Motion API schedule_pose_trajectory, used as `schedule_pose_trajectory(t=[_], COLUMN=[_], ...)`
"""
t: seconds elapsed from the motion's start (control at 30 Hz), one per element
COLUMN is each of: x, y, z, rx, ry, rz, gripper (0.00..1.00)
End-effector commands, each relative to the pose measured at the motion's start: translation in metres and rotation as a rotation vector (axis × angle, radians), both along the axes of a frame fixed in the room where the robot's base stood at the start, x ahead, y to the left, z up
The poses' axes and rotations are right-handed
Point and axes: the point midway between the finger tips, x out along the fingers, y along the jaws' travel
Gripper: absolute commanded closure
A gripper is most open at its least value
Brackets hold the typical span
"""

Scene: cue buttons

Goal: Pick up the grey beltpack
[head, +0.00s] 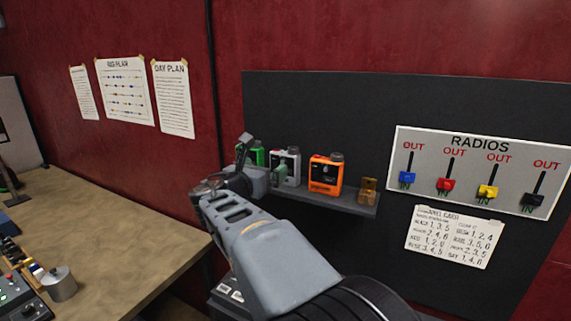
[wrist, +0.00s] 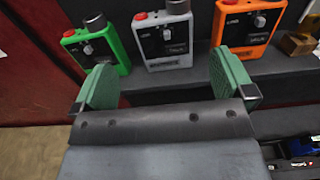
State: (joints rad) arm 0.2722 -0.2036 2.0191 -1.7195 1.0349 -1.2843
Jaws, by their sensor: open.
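The grey beltpack (wrist: 164,42) stands on the shelf between a green and an orange one in the wrist view. It has a red button, a knob and a dark front panel. In the head view the grey beltpack (head: 291,163) is partly hidden by my gripper (head: 263,160). In the wrist view my gripper (wrist: 166,84) is open and empty, its two green pads spread wide. The grey beltpack shows beyond the gap between the pads, apart from them.
The green beltpack (wrist: 97,48) and orange beltpack (wrist: 244,24) flank the grey one closely on the shelf (head: 345,201). A small amber block (head: 368,189) sits at the shelf's right end. A RADIOS board (head: 470,171) hangs to the right. A table (head: 110,225) stands left.

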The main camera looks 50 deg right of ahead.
Motion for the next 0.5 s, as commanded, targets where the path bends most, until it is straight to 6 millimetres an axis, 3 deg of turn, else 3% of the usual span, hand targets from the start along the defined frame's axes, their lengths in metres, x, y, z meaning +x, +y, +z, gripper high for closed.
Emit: schedule_pose_trajectory(t=[0.23, 0.5], x=[0.011, 0.018], y=[-0.044, -0.065], z=[0.002, 0.000], rx=[-0.002, -0.002], ry=[0.006, 0.003], rz=[-0.004, -0.002], gripper=[0.00, 0.00])
